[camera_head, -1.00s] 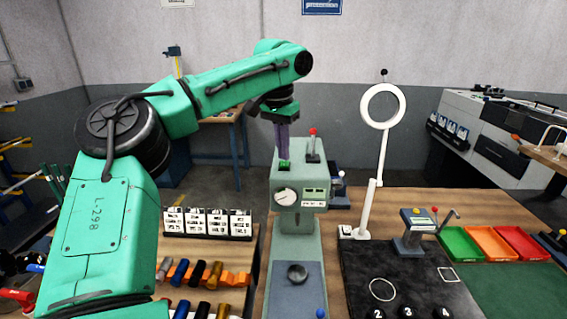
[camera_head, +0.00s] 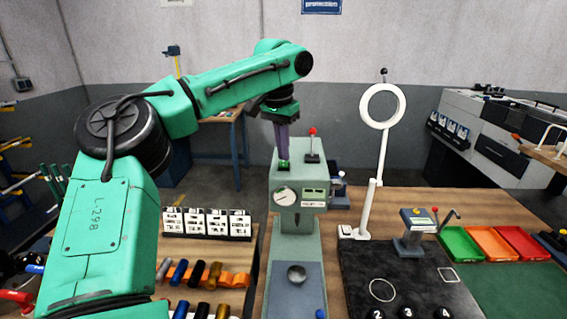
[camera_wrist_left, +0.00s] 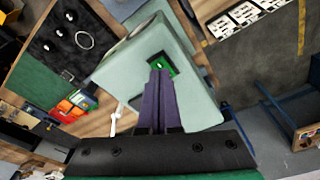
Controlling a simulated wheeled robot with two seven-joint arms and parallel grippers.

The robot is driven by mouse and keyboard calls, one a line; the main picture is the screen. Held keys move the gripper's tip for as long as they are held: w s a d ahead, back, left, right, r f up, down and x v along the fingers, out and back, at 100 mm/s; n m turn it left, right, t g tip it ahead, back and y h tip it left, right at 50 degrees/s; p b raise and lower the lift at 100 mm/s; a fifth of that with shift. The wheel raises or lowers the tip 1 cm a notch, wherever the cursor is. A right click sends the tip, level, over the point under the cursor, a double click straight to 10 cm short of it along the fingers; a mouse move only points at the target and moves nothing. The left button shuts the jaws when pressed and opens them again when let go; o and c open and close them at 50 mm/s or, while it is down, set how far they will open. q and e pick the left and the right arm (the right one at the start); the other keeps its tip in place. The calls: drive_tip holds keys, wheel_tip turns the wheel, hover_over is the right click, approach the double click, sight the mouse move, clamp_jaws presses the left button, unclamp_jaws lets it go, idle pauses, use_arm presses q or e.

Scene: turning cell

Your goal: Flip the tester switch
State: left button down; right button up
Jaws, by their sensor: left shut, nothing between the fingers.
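The tester (camera_head: 298,230) is a grey-green machine on the bench, with a round gauge, a small green display and a red-knobbed lever on top. Its switch sits in a green plate (camera_head: 284,165) on the top face, left of the lever. The green plate also shows in the left wrist view (camera_wrist_left: 162,64). My left gripper (camera_head: 283,158) points down, shut and empty, with its purple fingertips at the switch. In the left wrist view the fingertips (camera_wrist_left: 160,72) overlap the near edge of the plate. Whether they touch the switch cannot be told. My right gripper is not in view.
The red-knobbed lever (camera_head: 312,145) stands close to the right of my left fingers. A white ring lamp (camera_head: 374,180) rises further right, beside a black mat (camera_head: 400,275). Coloured trays (camera_head: 490,243) lie at the right. Several coloured cylinders (camera_head: 198,272) lie left of the tester.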

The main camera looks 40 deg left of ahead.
sight(284, 165)
use_arm(q)
drive_tip(key=shift+f+b, duration=0.35)
drive_tip(key=shift+f, duration=0.5)
idle(0.6)
wheel_tip(284, 165, up, 3)
drive_tip(key=shift+p, duration=1.15)
drive_tip(key=shift+r, duration=2.05)
